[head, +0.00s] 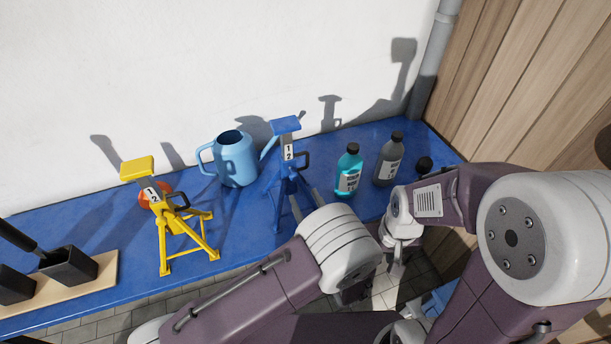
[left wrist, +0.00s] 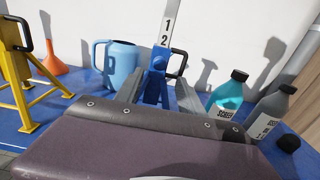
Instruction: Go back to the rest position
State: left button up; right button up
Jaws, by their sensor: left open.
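My left gripper (head: 305,202) is open at the front of the blue bench, close to the blue jack stand (head: 287,126). In the left wrist view the stand's blue lower post (left wrist: 154,84) shows between the two grey fingers, with its white "1 2" label above. I cannot tell whether the fingers touch it. The stand is upright, and my left arm hides part of its legs. My right arm comes in from the right and bends down in front of the bench. Its gripper (head: 398,262) is small and partly hidden there, and its jaws are unclear.
A yellow jack stand (head: 138,168), orange funnel (head: 152,197) and blue watering can (head: 238,162) stand left on the bench (head: 95,222). A teal bottle (head: 348,172), grey bottle (head: 389,162) and black-topped item (head: 424,164) stand right. A wooden board with black holders (head: 70,268) lies far left.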

pick_arm(q)
jog(key=w+a+r+n+g+y, duration=0.1)
jog(key=w+a+r+n+y, duration=0.15)
jog(key=a, duration=0.35)
jog(key=w+a+r+n+g+y, duration=0.1)
jog(key=a+r+n+y, duration=0.2)
jog(key=a+r, duration=0.15)
jog(key=s+a+r+n+g+y, duration=0.15)
jog(key=a+n+g, duration=0.25)
jog(key=a, duration=0.4)
jog(key=s+a+r+n+g+y, duration=0.1)
jog(key=s+a+n+g+y, duration=0.2)
jog(key=a, duration=0.4)
jog(key=s+a+f+n+g+h, duration=0.2)
jog(key=s+a+n+g+h, duration=0.15)
jog(key=s+g, duration=0.2)
jog(key=s+a+f+n+g+h, duration=0.2)
jog(key=s+a+n+g, duration=0.25)
jog(key=s, duration=0.25)
jog(key=s+d+f+n+h, duration=0.2)
jog(key=s+f+n+h, duration=0.1)
jog(key=s+n+h, duration=0.15)
jog(key=w+d+f+n+t+h, duration=0.1)
jog(key=d+f+n+h, duration=0.1)
jog(key=d, duration=0.4)
jog(key=w+d+f+n+t+h, duration=0.2)
jog(key=d+n+h, duration=0.2)
jog(key=d+n, duration=0.1)
jog(key=shift+d+f, duration=0.3)
jog(key=shift+d, duration=0.5)
